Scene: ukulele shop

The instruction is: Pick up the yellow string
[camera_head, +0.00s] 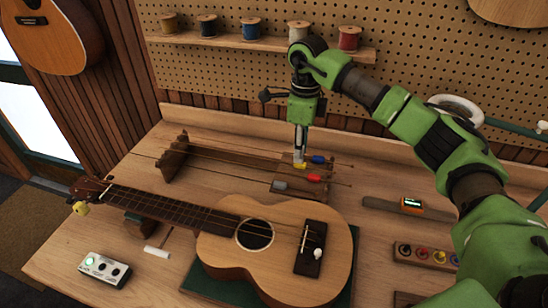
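Several strings lie across a low wooden rack, from its left block (174,160) to its right block (290,187). Their coloured ends show near the right block. The yellow string's end (299,165) is between the blue end (318,160) and the red end (314,178); a grey end (279,185) lies nearest the front. My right gripper (300,160) points straight down, with its fingertips right at the yellow end. The fingers look close together and partly hide each other, so I cannot tell whether they grip it. My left gripper is not in view.
A ukulele (280,246) lies on a green mat (338,293) in front of the rack. A white pedal (104,268) is at front left. A tuner (411,203) and a tray of coloured pegs (402,259) are at right. A shelf of spools (225,38) hangs behind.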

